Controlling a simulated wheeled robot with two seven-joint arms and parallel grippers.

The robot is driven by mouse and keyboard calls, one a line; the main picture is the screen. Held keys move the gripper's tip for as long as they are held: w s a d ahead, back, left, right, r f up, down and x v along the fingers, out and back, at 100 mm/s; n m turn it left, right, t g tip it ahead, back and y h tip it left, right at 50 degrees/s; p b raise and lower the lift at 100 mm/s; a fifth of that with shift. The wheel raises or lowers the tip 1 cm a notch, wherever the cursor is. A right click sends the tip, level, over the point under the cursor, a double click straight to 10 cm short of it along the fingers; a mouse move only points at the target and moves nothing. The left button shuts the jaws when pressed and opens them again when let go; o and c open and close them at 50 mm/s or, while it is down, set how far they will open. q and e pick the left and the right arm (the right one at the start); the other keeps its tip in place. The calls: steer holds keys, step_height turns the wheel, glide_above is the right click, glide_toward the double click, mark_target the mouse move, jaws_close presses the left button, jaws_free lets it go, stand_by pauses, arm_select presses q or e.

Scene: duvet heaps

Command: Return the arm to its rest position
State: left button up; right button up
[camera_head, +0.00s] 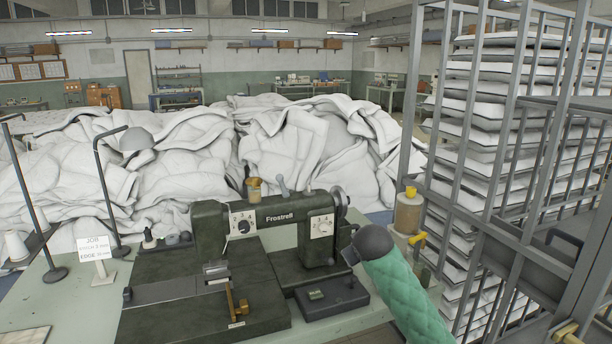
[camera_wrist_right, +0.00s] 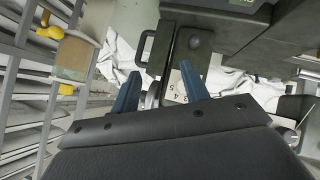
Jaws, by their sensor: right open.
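My right arm, in a green quilted sleeve (camera_head: 405,295), enters the head view from the bottom right. Its dark rounded end (camera_head: 370,243) is by the right end of the dark green sewing machine (camera_head: 275,222). My right gripper (camera_wrist_right: 157,78) shows in the wrist view with two blue fingers apart. Nothing is held between them. The machine's numbered white dial plate (camera_wrist_right: 183,86) shows behind the fingers; I cannot tell how far off it is. The fingers cannot be made out in the head view. My left gripper is in neither view.
The machine stands on a pale table (camera_head: 60,300) with a job card (camera_head: 95,250) at the left. A yellow-capped jar (camera_head: 408,213) and a metal rack of stacked white pads (camera_head: 490,130) stand close right of the arm. White duvet heaps (camera_head: 310,150) lie behind.

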steer(key=s+d+f+m+g, duration=0.2)
steer(key=s+f+m+g, duration=0.15)
steer(key=s+f, duration=2.35)
steer(key=s+f+g, duration=0.1)
steer(key=s+f, duration=0.4)
steer(key=s, duration=0.3)
steer(key=s+f+g, duration=0.2)
steer(key=s+f, duration=0.4)
steer(key=s, duration=0.3)
steer(key=s+f+g+y, duration=0.1)
steer(key=s+f+g, duration=0.1)
steer(key=s+f, duration=0.3)
steer(key=s+a, duration=0.1)
steer(key=s, duration=0.3)
steer(key=shift+f+m, duration=0.25)
steer(key=shift+m, duration=0.1)
